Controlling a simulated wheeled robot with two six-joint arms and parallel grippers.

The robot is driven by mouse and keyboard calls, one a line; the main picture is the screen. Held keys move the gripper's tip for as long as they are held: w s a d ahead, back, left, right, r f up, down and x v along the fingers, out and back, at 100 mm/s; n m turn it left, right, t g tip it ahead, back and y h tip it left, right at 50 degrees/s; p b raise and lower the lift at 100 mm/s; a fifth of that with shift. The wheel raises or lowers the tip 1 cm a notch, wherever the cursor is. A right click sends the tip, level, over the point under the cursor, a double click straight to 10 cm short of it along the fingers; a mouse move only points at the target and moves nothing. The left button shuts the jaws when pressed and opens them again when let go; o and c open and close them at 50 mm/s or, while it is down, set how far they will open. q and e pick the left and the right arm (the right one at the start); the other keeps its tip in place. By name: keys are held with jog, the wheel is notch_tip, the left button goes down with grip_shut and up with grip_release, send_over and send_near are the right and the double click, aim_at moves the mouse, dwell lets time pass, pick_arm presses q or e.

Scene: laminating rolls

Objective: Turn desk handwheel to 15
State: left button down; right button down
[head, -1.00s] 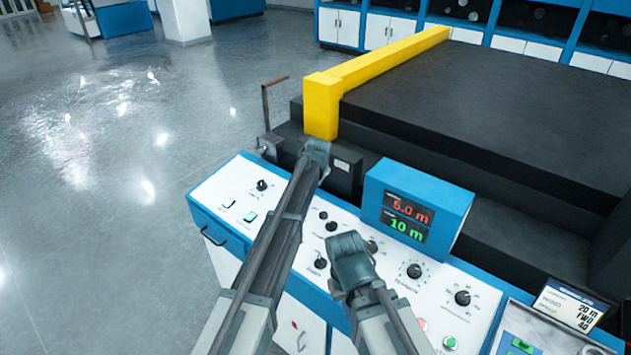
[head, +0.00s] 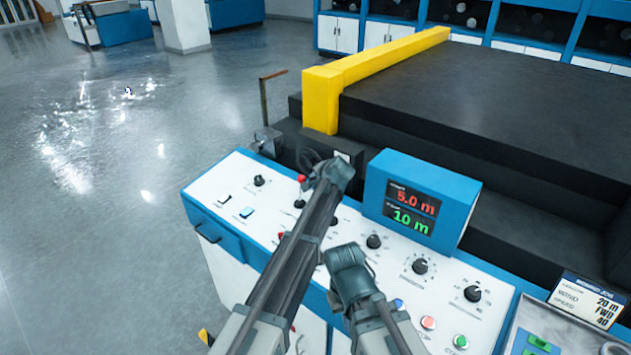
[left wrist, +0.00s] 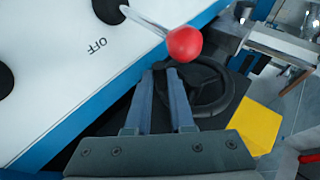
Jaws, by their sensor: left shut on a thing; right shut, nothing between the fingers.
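The desk handwheel is a dark ring (left wrist: 212,84) beyond the panel's edge in the left wrist view. In the head view, part of a dark curved rim (head: 307,162) shows beside my left gripper (head: 341,172), at the desk's back edge. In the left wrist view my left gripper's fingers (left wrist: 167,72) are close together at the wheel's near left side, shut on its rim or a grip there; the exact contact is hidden. No scale for the wheel is readable. The desk display (head: 411,208) reads 5.0 m in red and 10 m in green. My right gripper (head: 348,262) is shut and empty above the panel.
Dials (head: 421,266) and buttons cover the white panel. A yellow bar (head: 375,68) and black machine bed (head: 480,100) lie behind. A card (head: 585,300) shows 20 m, FWD, 40.

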pick_arm(q)
jog(key=c, duration=0.8)
grip_release()
jog(key=shift+s+r, duration=0.1)
pick_arm(e)
jog(key=shift+r, duration=0.1)
